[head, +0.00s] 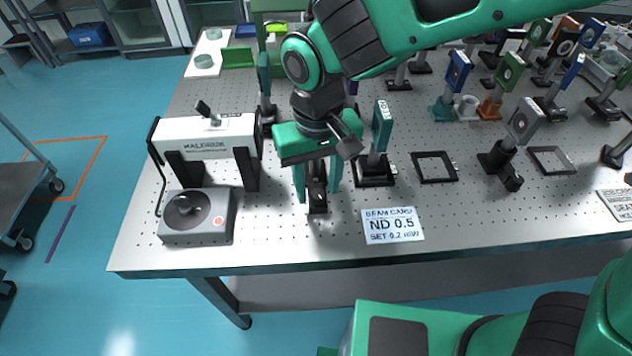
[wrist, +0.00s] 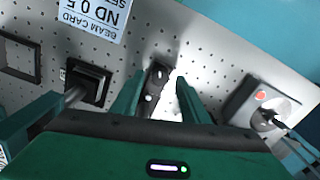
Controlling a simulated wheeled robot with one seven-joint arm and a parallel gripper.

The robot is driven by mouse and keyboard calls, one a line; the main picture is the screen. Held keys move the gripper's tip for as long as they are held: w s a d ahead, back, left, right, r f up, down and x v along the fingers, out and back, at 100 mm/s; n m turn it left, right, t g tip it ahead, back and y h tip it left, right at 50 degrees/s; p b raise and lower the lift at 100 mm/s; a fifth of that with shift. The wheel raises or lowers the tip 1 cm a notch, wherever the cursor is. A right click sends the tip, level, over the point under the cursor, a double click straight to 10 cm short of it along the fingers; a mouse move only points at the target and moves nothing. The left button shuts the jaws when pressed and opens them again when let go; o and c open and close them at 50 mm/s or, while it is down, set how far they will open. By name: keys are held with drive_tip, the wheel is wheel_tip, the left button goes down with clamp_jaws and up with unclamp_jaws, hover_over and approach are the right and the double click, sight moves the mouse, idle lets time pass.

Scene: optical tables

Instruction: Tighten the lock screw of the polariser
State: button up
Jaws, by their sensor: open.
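My gripper (head: 317,190) reaches down over the near left part of the table, its two green fingers apart. In the wrist view the open fingers (wrist: 159,84) stand on either side of a narrow black mount base (wrist: 155,78) with small bright screw heads. The same base (head: 317,206) shows below the fingers in the head view. I cannot tell whether the fingers touch it. My gripper and arm hide what stands above this base. No polariser or lock screw can be clearly identified. A teal plate on a post (head: 381,128) with an unreadable label stands just to the right.
A white bridge-shaped instrument (head: 210,135) and a grey box with a knob (head: 198,215) stand left. A beam card (head: 392,225) reading ND 0.5 lies front right. An empty black frame (head: 434,167) lies farther right. Several post-mounted optics crowd the back right.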

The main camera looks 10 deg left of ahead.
drive_tip(key=shift+f, duration=0.4)
